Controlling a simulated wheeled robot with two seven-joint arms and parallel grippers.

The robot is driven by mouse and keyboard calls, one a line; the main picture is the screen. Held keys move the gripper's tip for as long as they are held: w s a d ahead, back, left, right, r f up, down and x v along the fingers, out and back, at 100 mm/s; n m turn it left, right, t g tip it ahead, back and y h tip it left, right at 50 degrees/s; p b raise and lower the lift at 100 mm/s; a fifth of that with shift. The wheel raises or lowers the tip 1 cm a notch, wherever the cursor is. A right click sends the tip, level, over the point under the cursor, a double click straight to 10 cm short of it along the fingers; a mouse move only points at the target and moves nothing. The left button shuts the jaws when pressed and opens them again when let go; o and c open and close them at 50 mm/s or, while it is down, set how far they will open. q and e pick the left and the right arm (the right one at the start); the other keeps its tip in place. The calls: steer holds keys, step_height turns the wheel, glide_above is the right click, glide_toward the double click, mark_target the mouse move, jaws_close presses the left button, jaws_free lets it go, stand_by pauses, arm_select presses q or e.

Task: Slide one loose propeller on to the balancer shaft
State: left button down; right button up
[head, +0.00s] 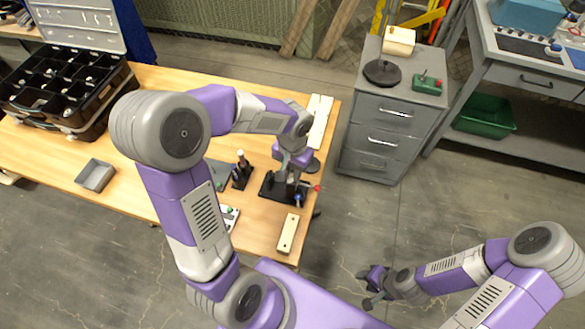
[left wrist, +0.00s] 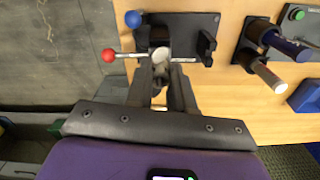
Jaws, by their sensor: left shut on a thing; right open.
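My left gripper (head: 293,176) is over a black fixture (head: 268,187) near the table's right end. In the left wrist view its fingers (left wrist: 161,78) are shut on a small pale part (left wrist: 161,53), mostly hidden between them. A rod with a red ball (left wrist: 107,55) and a lever with a blue ball (left wrist: 133,18) stick out of the fixture there. I cannot make out a propeller or tell which part is the balancer shaft. My right gripper (head: 372,287) is open and empty above the floor, away from the table.
A black stand (head: 241,175) with upright posts is left of the fixture. A grey tray (head: 95,175) and an open black compartment case (head: 62,90) are further left. A pale block (head: 288,233) lies near the front edge. A drawer cabinet (head: 385,128) stands right.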

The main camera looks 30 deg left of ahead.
arm_select(q)
steer(key=shift+f, duration=0.4)
steer(key=c, duration=0.9)
jaws_free()
step_height(320, 180, up, 8)
steer(key=shift+f+p, duration=0.1)
steer(key=shift+p, duration=1.05)
steer(key=shift+r+p, duration=1.65)
steer(key=shift+r, duration=0.3)
